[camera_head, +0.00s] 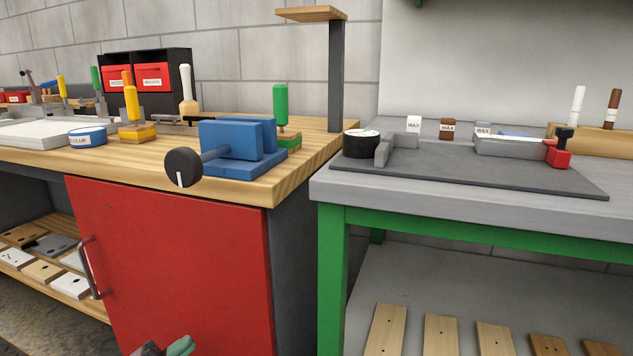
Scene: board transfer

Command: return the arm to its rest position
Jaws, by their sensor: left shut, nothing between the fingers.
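My left gripper (167,347) shows only at the bottom edge, left of centre, in front of the red cabinet door (175,265). Its greenish and dark tips just enter the picture, and the rest of the arm is cut off. It is shut and holds nothing. It is below the level of the wooden bench top (235,188) and apart from both benches. My right gripper is not in view.
A blue vise (235,145) with a dark round handle knob (183,167) overhangs the wooden bench's front edge. The grey-topped green bench (334,280) stands at right, with boards (440,335) on its lower shelf. A door handle (90,268) sticks out.

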